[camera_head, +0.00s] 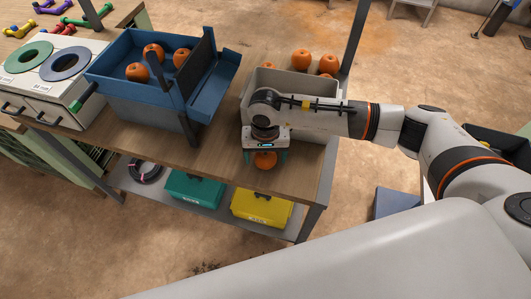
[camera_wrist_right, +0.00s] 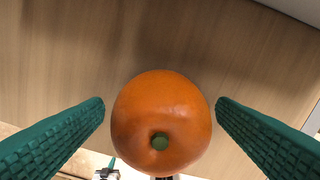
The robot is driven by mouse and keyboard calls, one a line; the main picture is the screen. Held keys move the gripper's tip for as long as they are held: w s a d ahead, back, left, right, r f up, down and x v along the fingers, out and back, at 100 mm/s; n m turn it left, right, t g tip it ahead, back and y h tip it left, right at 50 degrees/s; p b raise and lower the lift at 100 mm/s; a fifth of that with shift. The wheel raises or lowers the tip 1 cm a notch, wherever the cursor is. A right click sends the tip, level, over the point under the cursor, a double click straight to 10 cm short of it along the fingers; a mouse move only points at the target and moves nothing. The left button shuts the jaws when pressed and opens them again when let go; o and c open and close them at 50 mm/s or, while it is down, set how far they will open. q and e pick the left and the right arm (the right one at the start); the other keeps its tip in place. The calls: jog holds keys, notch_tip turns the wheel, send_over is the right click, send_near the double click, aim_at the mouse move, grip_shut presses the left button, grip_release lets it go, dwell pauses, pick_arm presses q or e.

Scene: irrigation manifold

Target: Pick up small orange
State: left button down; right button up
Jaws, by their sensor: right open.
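A small orange (camera_head: 265,160) lies on the wooden table near its front edge, in front of the grey bin. My right gripper (camera_head: 265,156) is directly above it, pointing down. In the right wrist view the orange (camera_wrist_right: 160,122) sits between the two green fingers (camera_wrist_right: 160,108), with a visible gap on each side. The fingers are open and do not appear to touch it. Other oranges (camera_head: 137,72) lie in the blue bin, and more oranges (camera_head: 301,59) show at the back of the grey bin. My left gripper is not in view.
The blue bin (camera_head: 150,103) with a dark divider stands left of my right gripper. The grey bin (camera_head: 262,82) is right behind it, partly hidden by my arm. A white box with round openings (camera_head: 45,100) is at the left. Teal (camera_head: 194,190) and yellow (camera_head: 262,207) cases sit on the lower shelf.

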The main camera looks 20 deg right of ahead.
jog(key=shift+f, duration=0.45)
jog(key=shift+c, duration=0.3)
jog(key=c, duration=1)
jog(key=shift+r, duration=0.1)
